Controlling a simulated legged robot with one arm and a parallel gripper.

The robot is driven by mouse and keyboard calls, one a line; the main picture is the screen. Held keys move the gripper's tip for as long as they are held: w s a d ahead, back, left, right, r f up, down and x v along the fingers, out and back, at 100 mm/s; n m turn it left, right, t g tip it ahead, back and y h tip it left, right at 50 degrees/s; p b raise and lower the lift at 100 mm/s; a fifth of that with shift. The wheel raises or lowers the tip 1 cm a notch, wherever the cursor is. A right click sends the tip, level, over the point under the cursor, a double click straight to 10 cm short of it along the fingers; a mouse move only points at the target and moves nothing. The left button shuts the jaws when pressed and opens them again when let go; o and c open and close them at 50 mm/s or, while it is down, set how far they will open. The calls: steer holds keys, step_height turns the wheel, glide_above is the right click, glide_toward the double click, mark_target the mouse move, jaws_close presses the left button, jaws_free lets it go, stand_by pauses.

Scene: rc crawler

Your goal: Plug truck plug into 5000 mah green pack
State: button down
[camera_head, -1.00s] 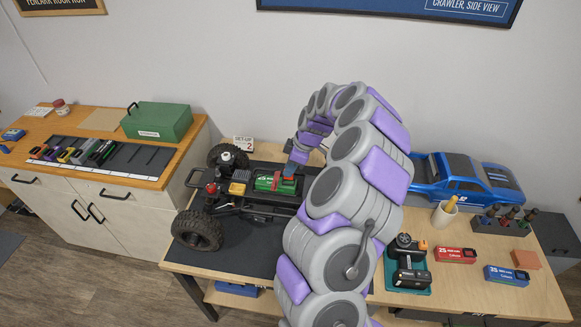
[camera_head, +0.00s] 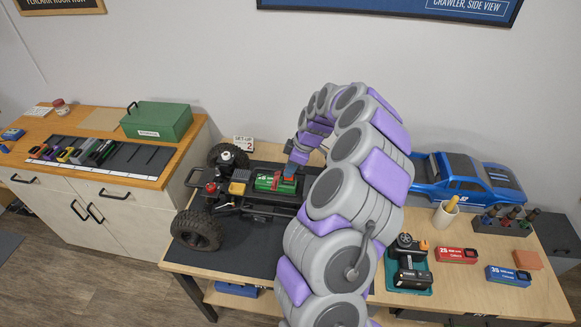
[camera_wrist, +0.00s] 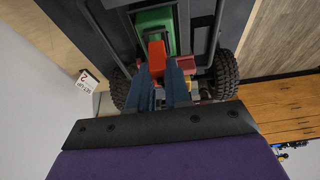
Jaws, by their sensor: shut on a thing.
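The green pack (camera_head: 268,183) lies in the middle of the crawler truck's chassis (camera_head: 252,204); it also shows at the top of the wrist view (camera_wrist: 152,20). A red plug-like piece (camera_wrist: 157,52) lies against the pack's near end, at the tips of my fingers. My gripper (camera_wrist: 164,75) is shut on this piece, which I take to be the truck plug. In the head view my gripper (camera_head: 290,170) is low at the pack's right end. My fingers hide the contact, so I cannot tell whether the plug is seated. No lead shows clearly.
A blue truck body (camera_head: 466,180) and a cup (camera_head: 444,215) stand behind. A green box (camera_head: 157,121) is on the left cabinet. My arm hides the table's middle.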

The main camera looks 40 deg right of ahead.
steer(key=shift+f+b, duration=0.4)
steer(key=shift+f, duration=0.5)
steer(key=c, duration=1)
jaws_free()
steer(key=shift+r, duration=0.1)
steer(key=p+v, duration=0.2)
steer(key=v, duration=1.5)
steer(key=shift+d, duration=0.15)
